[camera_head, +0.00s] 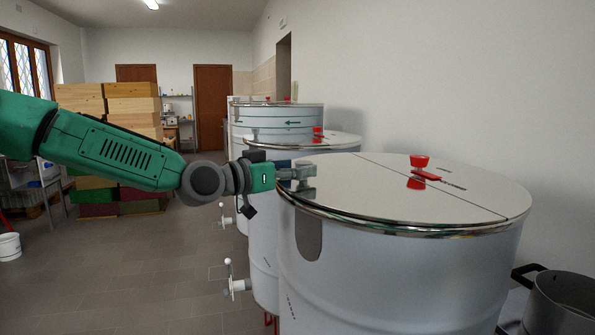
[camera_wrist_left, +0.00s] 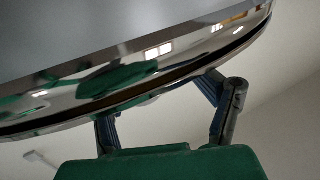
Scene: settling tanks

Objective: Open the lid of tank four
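The nearest tank (camera_head: 400,275) is a large steel drum. Its shiny round lid (camera_head: 345,190) lies flat and closed, with a seam across it, a red knob (camera_head: 419,161) and a red handle (camera_head: 426,175). I cannot read a tank number. My left gripper (camera_head: 300,174) is at the left edge of this lid. In the left wrist view its two fingers (camera_wrist_left: 165,100) are spread apart below the polished rim (camera_wrist_left: 150,75), with their tips partly hidden by it. I cannot tell whether they touch the rim. My right gripper is not in view.
More steel tanks (camera_head: 276,122) stand in a row behind, close to the gripper. A valve (camera_head: 236,284) juts out at lower left. A pot (camera_head: 562,302) stands at lower right by the wall. Stacked wooden boxes (camera_head: 108,105) are at the back left.

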